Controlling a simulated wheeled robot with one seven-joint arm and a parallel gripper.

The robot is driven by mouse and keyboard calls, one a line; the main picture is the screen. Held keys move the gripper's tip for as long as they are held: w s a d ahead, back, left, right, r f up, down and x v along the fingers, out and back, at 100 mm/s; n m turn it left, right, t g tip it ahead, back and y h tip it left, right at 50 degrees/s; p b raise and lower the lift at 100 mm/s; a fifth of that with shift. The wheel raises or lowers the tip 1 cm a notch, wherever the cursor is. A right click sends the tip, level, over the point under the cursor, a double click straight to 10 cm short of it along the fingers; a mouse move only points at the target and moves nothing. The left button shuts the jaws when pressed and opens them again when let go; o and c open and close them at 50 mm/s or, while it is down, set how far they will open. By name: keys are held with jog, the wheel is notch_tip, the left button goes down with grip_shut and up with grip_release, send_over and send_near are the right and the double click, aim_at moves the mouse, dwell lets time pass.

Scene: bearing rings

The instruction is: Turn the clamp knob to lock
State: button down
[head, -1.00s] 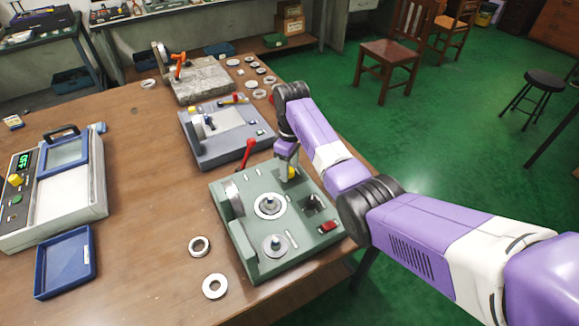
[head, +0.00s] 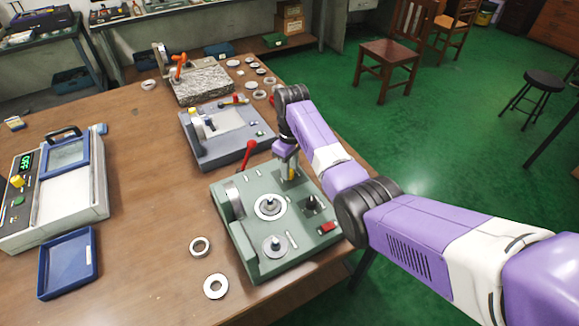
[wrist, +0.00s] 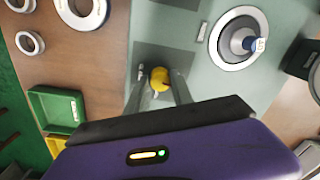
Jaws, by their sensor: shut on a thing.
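The green fixture (head: 268,248) stands on the table in the head view. Its yellow clamp knob (wrist: 158,78) shows in the wrist view between my fingers, small and partly covered. My gripper (wrist: 157,87) is shut on the knob, one finger on each side. In the head view my gripper (head: 287,166) points down at the fixture's far edge and hides most of the knob. A ring (head: 270,206) sits around the fixture's central post; it also shows in the wrist view (wrist: 238,38). The knob's turn angle cannot be read.
A red-tipped lever (head: 248,152) rises beside my gripper on the left. A grey-blue fixture (head: 225,140) stands behind. Loose rings (head: 215,286) lie at the front left. A blue tray (head: 67,262) and a boxy device (head: 60,190) stand at the left.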

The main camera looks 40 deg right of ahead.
jog(key=m+p, duration=0.2)
jog(key=m, duration=0.2)
jog(key=shift+r+m, duration=0.1)
jog(key=shift+m, duration=0.2)
jog(key=m+p, duration=0.1)
jog(key=m, duration=0.2)
jog(key=shift+m, duration=0.4)
jog(key=m+p, duration=0.1)
jog(key=m, duration=0.2)
jog(key=shift+m, duration=2.2)
jog(key=c, duration=1.1)
grip_release()
jog(key=shift+s+r, duration=0.2)
jog(key=shift+r, duration=3.65)
